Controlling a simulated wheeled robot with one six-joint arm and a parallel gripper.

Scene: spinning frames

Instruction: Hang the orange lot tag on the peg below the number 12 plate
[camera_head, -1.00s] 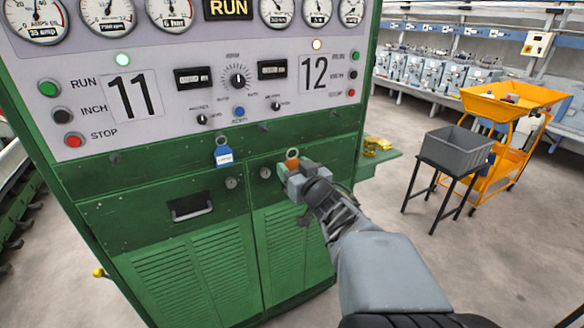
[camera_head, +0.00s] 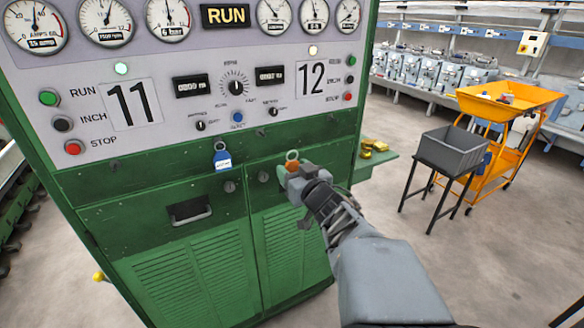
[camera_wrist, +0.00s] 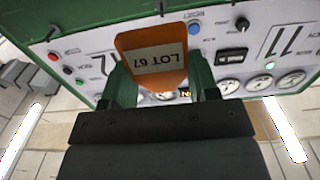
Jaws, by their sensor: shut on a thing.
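My gripper (camera_head: 297,174) is shut on the orange lot tag (camera_head: 290,167), in front of the green cabinet and apart from the pegs. In the wrist view the tag (camera_wrist: 152,55) reads "LOT 67" upside down. The number 12 plate (camera_head: 311,77) is on the light panel, up and right of my gripper. Small dark fittings show on the green strip below the panel, one (camera_head: 331,118) below the 12 and one (camera_head: 260,131) further left. They look bare, but are too small to make out well.
A blue tag (camera_head: 222,160) hangs on the strip left of my gripper. The number 11 plate (camera_head: 131,102) is further left. Knobs and a drawer handle (camera_head: 189,211) stick out lower down. A green side shelf (camera_head: 375,160) holds yellow items. A grey crate (camera_head: 452,148) stands right.

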